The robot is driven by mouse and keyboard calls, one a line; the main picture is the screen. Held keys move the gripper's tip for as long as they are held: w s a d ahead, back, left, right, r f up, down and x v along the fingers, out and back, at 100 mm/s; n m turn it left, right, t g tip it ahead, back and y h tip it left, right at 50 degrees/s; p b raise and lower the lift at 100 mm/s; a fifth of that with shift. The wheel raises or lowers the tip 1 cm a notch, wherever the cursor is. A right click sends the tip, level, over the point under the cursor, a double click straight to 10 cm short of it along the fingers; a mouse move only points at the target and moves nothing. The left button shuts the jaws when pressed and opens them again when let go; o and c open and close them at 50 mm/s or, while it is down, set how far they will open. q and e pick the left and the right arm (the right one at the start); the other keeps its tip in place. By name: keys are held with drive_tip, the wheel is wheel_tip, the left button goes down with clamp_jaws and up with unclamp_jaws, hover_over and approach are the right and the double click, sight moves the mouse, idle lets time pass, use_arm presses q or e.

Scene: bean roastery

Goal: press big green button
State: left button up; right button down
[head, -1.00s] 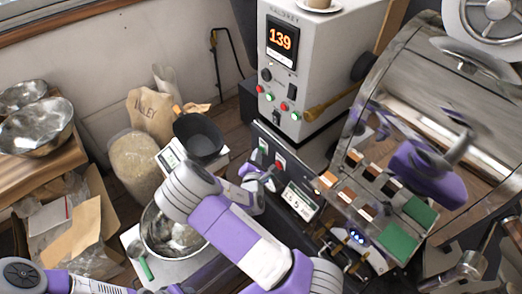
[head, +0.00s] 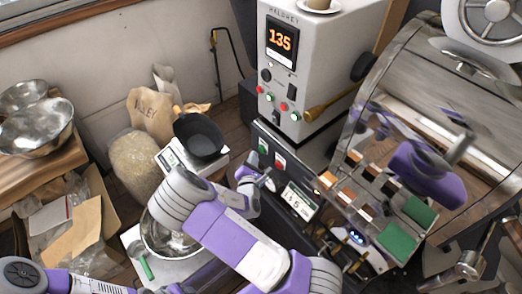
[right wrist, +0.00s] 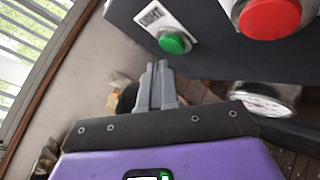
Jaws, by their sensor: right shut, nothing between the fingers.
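A green button (head: 263,147) sits on the upper part of the dark control box (head: 257,133), with a red button (head: 280,163) to its right. In the right wrist view the round green button (right wrist: 173,43) stands out beside a small white label, and the larger red button (right wrist: 270,17) is to its right. My right gripper (head: 268,181) is just in front of the box, below the green button. Its fingers (right wrist: 158,85) are shut and empty, and appear apart from the button. My left gripper is out of view; only part of that arm shows at the bottom left.
A white machine (head: 309,65) with a lit display and small buttons stands behind the box. A metal roaster drum (head: 440,110) and a sample tray (head: 372,203) are on the right. A black container (head: 200,136) on a scale and a steel bowl (head: 163,236) are left of the gripper.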

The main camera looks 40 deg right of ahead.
drive_tip(key=a+p, duration=0.1)
drive_tip(key=a, duration=0.4)
drive_tip(key=shift+s, duration=0.2)
drive_tip(key=shift+f, duration=0.1)
idle(0.7)
